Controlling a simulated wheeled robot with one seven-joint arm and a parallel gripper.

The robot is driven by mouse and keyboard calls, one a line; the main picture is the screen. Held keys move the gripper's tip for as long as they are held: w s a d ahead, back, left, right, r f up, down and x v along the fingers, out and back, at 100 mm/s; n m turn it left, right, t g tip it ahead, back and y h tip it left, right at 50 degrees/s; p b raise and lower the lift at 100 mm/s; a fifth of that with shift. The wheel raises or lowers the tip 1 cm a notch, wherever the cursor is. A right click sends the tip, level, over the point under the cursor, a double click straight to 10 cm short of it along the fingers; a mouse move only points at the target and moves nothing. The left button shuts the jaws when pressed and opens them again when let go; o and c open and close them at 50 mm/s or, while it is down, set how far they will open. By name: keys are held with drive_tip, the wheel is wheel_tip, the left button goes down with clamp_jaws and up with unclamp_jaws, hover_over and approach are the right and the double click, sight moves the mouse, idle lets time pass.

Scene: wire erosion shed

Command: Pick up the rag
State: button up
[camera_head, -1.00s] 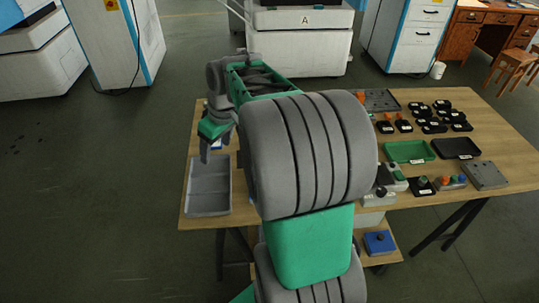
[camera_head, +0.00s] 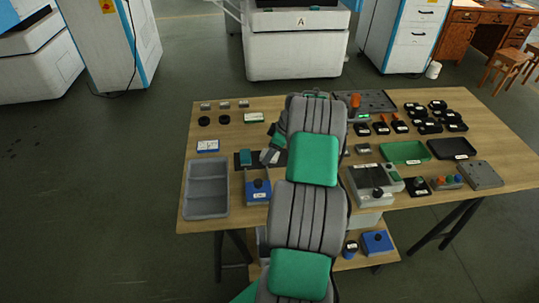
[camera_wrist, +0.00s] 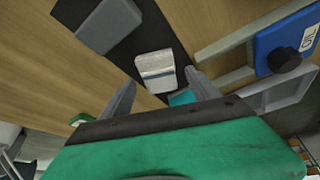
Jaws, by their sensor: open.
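A pale, folded cloth-like piece with a grey band, which looks like the rag (camera_wrist: 157,70), lies on a dark mat (camera_wrist: 133,47) in the wrist view. My gripper (camera_wrist: 160,92) is open and empty, with one finger on each side just short of the rag. No contact shows. In the head view my arm covers much of this spot, and I cannot make the rag out clearly there. A teal item (camera_head: 245,157) stands on the mat's left part; its edge also shows behind my gripper in the wrist view (camera_wrist: 180,98).
A grey slab (camera_wrist: 108,25) lies on the mat beyond the rag. A blue box with a black knob (camera_head: 258,190) stands close by, in front of the mat. A grey tray (camera_head: 206,205) is at the left. Green (camera_head: 406,152) and black (camera_head: 454,148) trays stand right.

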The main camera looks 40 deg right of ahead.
sight(265, 153)
drive_tip(key=shift+f, duration=0.15)
drive_tip(key=shift+c, duration=0.3)
clamp_jaws()
drive_tip(key=shift+r, duration=0.55)
wheel_tip(265, 153, up, 3)
drive_tip(key=shift+s+a+f+b, duration=0.15)
drive_tip(key=shift+b, duration=0.45)
drive_tip(key=s+a+r+b, duration=0.2)
drive_tip(key=s+a+r, duration=0.7)
drive_tip(key=shift+s+a+r, duration=0.15)
drive_tip(key=shift+s+a, duration=0.1)
drive_tip(key=shift+a, duration=0.15)
